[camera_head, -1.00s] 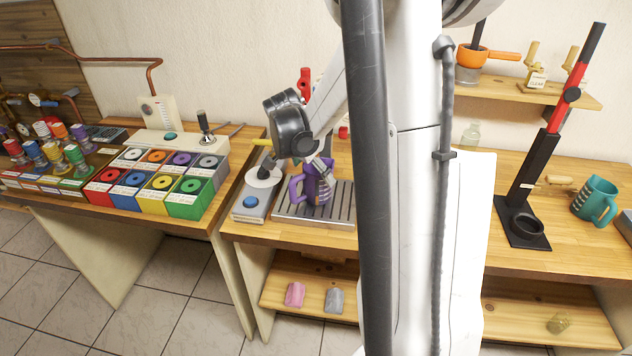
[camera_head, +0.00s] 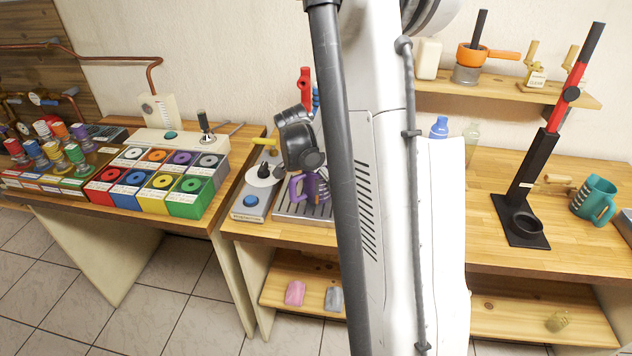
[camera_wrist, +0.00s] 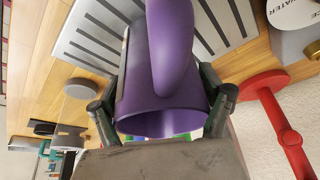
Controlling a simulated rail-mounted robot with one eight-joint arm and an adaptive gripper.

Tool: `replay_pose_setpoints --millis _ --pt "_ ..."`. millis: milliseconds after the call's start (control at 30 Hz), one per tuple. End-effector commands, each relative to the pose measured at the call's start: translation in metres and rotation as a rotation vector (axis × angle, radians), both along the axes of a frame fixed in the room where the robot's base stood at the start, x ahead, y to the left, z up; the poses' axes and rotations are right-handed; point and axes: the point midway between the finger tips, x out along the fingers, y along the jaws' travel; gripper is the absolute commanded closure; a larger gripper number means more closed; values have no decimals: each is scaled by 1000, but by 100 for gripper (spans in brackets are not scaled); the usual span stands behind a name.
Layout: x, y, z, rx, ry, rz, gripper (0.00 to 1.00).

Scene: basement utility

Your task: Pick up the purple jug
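The purple jug (camera_head: 312,187) stands upright on the slatted metal tray (camera_head: 290,214), its handle on the left and part of it hidden by my arm. In the wrist view, the jug (camera_wrist: 135,100) fills the middle, its open rim close to the camera and its handle towards the top. My gripper (camera_wrist: 165,78) comes from above, with one dark finger on each side of the jug's body. The fingers lie close against its sides. I cannot tell whether they press on it.
A grey device with a blue button (camera_head: 250,201) sits left of the tray. A red tap-like piece (camera_wrist: 270,90) stands close beside my gripper. Colored boxes (camera_head: 185,195) fill the left table. A black press stand (camera_head: 527,200) and a teal jug (camera_head: 594,199) are on the right.

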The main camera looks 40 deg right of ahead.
Motion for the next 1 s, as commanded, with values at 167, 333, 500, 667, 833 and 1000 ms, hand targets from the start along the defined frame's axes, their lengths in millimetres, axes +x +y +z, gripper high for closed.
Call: replay_pose_setpoints --millis 167,333,500,667,833,1000 --pt "0 0 0 0 0 0 59" --pt "0 0 -1 1 1 0 69" --pt "0 0 2 1 1 0 70" --pt "0 1 13 0 1 2 83" --pt "-3 22 14 0 1 2 83" --pt "-9 54 13 0 1 -6 84"
